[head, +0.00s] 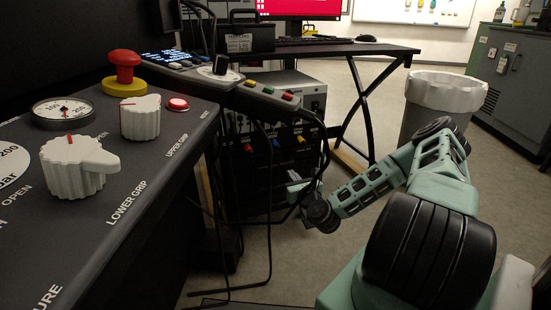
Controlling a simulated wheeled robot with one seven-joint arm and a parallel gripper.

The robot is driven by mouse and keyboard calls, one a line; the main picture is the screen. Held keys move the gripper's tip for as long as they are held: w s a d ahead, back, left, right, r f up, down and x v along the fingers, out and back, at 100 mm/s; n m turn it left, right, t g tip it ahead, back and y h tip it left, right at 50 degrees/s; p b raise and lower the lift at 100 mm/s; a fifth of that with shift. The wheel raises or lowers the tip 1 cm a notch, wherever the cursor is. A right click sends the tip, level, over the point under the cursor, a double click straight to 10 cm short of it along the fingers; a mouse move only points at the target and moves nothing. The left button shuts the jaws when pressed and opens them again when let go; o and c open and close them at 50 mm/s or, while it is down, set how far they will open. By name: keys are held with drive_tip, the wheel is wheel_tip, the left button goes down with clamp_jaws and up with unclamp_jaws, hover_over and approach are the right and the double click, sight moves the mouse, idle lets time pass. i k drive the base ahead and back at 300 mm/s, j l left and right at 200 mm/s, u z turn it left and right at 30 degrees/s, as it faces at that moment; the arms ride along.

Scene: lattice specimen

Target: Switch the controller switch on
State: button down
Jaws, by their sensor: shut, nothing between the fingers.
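A grey controller box (312,98) stands under the black desk, at the centre of the head view. Its front carries small marks and sockets, but I cannot make out which part is its switch or how it is set. My gripper (296,188) is at the end of my green arm, below and in front of this box, near the dark unit with coloured plugs. It is small, dim and partly hidden behind my wrist and cables. It looks shut, with nothing held. It appears apart from the grey box, though the depth is hard to judge.
A dark panel (150,160) with white knobs (75,167), a red mushroom button (124,66) and a gauge fills the left. Black cables (268,210) hang near my gripper. A lined bin (436,105) stands right of the desk (335,48). Floor beyond is clear.

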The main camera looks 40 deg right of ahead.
sight(316, 105)
drive_tip(key=z, duration=1.3)
